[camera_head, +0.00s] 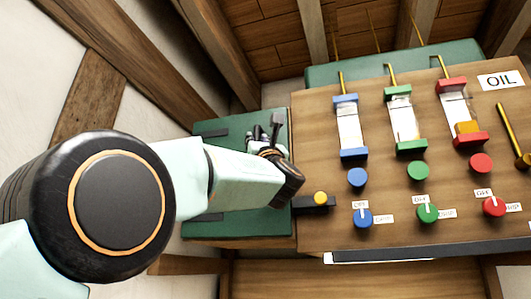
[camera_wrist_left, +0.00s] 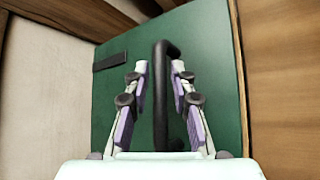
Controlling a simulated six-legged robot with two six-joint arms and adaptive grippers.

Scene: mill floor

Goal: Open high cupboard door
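The green cupboard door (camera_head: 225,228) is left of the wooden panel and looks shut. It fills the middle of the left wrist view (camera_wrist_left: 215,60). Its black upright bar handle (camera_wrist_left: 160,95) runs between the two fingers of my left gripper (camera_wrist_left: 160,72). The fingers are open, one on each side of the handle, with small gaps to it. In the head view my left gripper (camera_head: 264,128) is in front of the door's right part, and the handle is mostly hidden there. My right gripper is not in view.
Right of the door is a wooden panel (camera_head: 325,235) with coloured gauges, knobs and an OIL sign (camera_head: 500,80). A pale wall (camera_head: 50,70) is on the left.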

